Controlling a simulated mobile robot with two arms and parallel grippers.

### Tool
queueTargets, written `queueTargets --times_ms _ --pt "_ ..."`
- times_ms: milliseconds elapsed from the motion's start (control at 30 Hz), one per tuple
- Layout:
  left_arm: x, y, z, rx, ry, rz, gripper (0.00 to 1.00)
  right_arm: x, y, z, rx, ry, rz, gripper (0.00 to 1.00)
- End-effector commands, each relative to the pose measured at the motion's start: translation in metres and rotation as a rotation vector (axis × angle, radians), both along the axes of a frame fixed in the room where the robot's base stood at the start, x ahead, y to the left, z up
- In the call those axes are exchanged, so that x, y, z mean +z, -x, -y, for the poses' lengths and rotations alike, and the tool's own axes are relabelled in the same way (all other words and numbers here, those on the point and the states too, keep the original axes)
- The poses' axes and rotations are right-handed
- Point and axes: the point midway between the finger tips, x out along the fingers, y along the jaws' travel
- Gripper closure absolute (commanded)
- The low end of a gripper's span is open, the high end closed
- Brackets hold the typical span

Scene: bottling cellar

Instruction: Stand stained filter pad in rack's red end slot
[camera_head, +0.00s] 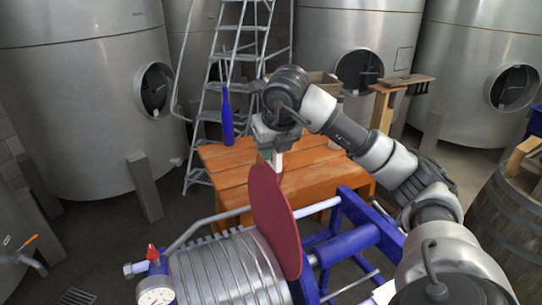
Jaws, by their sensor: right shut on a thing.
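The stained filter pad (275,218) is a large round wine-red disc. It stands nearly upright, slightly tilted, at the right end of a row of silvery round plates (225,272). My right gripper (273,160) is at the pad's top edge, shut on it. The fingertips are small and partly hidden by the disc, so the exact grip is hard to see. I cannot make out a rack with a red end slot. My left gripper is not in view.
The plates sit in a blue frame (345,240) with a gauge (156,296) at front left. Behind is an orange wooden table (225,170) with a blue bottle (227,118). Steel tanks (85,100), a ladder (210,100) and a barrel (510,235) stand around.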

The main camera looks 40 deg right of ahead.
Motion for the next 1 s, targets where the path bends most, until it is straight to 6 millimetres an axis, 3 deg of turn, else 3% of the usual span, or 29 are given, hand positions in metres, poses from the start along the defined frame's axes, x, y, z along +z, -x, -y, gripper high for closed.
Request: queueTargets --times_ms 467,1000 --pt "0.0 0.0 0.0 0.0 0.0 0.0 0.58 0.008 0.0 0.0 -0.001 -0.001 0.002 1.0" --pt "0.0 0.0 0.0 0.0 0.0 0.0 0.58 0.05 0.0 0.0 -0.001 -0.001 0.002 1.0"
